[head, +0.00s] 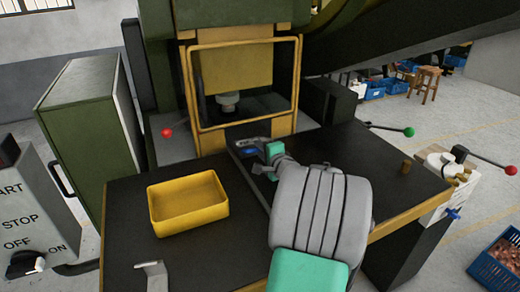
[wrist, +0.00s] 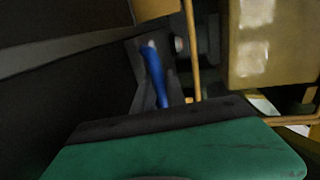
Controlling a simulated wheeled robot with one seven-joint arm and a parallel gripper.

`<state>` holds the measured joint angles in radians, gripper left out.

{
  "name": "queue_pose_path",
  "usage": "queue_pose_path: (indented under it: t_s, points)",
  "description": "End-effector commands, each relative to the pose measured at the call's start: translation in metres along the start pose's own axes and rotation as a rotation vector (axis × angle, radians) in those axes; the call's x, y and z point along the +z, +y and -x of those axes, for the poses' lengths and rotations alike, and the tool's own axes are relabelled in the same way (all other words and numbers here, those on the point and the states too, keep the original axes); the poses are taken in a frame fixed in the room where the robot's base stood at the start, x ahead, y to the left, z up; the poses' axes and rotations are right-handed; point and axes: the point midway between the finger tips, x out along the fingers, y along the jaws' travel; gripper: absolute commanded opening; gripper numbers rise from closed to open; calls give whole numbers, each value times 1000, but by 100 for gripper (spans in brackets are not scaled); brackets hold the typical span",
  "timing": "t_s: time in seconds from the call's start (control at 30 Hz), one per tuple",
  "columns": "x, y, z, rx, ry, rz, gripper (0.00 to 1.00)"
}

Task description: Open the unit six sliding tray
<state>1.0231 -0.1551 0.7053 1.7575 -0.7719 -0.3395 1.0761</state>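The press unit has a yellow frame (head: 297,85) around its opening in the head view. A narrow dark grey slide, likely the sliding tray (head: 240,150), runs from the base of this opening onto the black table. A small blue part (head: 248,153) lies at its far end; in the wrist view a long blue piece (wrist: 154,72) lies on grey metal beside the yellow frame. My gripper (head: 267,166) is low over the slide, just right of the blue part. Its fingers are mostly hidden, so I cannot tell whether it touches the slide or is open.
A yellow bin (head: 190,222) stands on the table left of my arm. A bent metal piece (head: 152,275) is at the front edge, and a small brown cylinder (head: 406,166) at the right. A green cabinet (head: 75,130) and control box (head: 20,210) stand at left.

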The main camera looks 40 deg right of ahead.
Motion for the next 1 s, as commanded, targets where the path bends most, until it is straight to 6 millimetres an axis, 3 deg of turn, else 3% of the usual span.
queue_pose_path:
  t_s: [0.2, 1.0]
  points:
    - [0, 0, 0, 0, 0, 0, 0]
    - [0, 0, 0, 0, 0, 0, 0]
